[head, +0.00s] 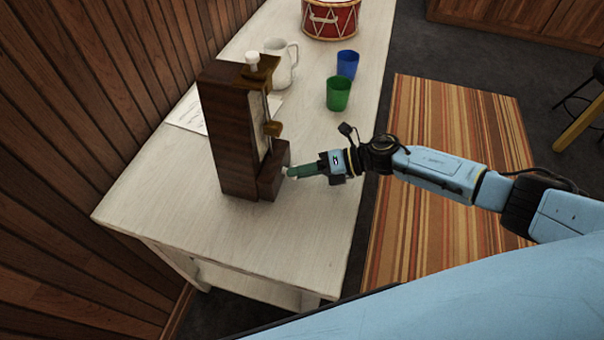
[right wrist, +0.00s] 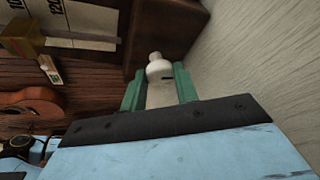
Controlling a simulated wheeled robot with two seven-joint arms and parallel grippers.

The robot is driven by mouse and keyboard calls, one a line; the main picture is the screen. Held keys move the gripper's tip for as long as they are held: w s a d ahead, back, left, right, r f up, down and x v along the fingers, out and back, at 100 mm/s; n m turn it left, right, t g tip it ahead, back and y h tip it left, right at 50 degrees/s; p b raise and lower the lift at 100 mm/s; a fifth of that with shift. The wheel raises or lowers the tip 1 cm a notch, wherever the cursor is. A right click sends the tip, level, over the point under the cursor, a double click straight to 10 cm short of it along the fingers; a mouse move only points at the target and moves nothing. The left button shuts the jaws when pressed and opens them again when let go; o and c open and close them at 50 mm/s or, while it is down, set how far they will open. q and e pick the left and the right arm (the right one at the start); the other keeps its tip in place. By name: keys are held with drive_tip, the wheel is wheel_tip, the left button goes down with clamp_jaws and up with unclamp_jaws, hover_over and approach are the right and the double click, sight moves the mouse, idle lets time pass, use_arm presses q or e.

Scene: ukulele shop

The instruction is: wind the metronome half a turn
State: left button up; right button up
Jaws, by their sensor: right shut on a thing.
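The metronome (head: 232,130) stands upright on the white table, a tall dark wooden case with a pale scale face and a brass weight (head: 273,128). The weight also shows in the right wrist view (right wrist: 22,38). My right gripper (head: 291,173) is at the low front of the metronome, reaching in from the right. In the right wrist view its green fingers are shut on a pale winding key (right wrist: 157,72), one finger on each side of it. The key is mostly hidden by the fingers in the head view. My left gripper is not in view.
On the white table (head: 190,215) stand a white mug (head: 283,66) behind the metronome, a green cup (head: 338,94), a blue cup (head: 347,64) and a red drum (head: 330,18). A paper sheet (head: 186,115) lies behind the metronome. The table's front left is clear.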

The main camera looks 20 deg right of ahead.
drive_tip(key=shift+d+f+m, duration=0.1)
drive_tip(key=shift+m, duration=0.3)
idle(0.3)
drive_tip(key=o, duration=1)
drive_tip(key=shift+c, duration=0.2)
drive_tip(key=b+v, duration=0.1)
drive_tip(key=v, duration=1.2)
drive_tip(key=shift+w+d, duration=0.1)
drive_tip(key=shift+d, duration=0.15)
drive_tip(key=shift+f+y, duration=0.1)
drive_tip(key=shift+y, duration=0.2)
